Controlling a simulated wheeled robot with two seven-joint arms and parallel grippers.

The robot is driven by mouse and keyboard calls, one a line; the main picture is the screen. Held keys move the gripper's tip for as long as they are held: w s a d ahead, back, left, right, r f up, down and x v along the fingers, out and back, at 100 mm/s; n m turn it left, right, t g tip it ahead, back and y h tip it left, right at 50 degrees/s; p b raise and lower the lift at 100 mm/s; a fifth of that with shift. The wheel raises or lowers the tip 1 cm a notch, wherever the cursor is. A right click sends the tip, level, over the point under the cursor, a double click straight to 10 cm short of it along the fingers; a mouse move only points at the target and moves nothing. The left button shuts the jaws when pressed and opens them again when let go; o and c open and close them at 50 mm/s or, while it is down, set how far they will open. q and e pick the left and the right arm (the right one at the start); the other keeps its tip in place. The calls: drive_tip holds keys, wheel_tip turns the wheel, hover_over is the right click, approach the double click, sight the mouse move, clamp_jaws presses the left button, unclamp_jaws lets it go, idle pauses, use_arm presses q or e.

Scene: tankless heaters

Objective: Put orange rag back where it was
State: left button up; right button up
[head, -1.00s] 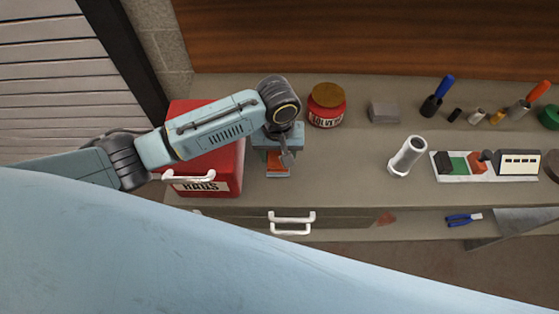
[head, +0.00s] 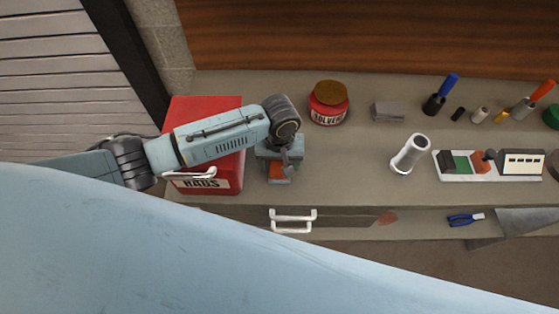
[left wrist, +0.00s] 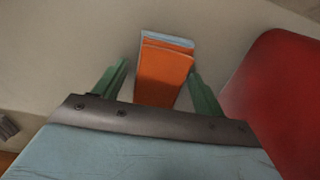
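The orange rag (left wrist: 163,80) lies folded on the bench, with a light blue layer at its far end in the left wrist view. It also shows below the arm's end in the head view (head: 281,176), partly hidden by my left gripper. My left gripper (left wrist: 160,70) is open. Its two green fingers stand on either side of the rag; a gap shows at the left finger, while the right one is close to the rag's edge, and contact there is unclear. My right gripper is in neither view.
The red RAGS box (head: 208,184) stands just left of the gripper, under my left arm. A solvent can (head: 328,103) and a grey block (head: 388,111) are behind. A white tube (head: 408,154) stands to the right. Bench between rag and tube is clear.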

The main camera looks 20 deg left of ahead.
sight(280, 163)
use_arm(q)
drive_tip(key=shift+r, duration=0.1)
wheel_tip(280, 163, up, 12)
drive_tip(key=shift+r+p, duration=0.1)
drive_tip(key=shift+p, duration=0.6)
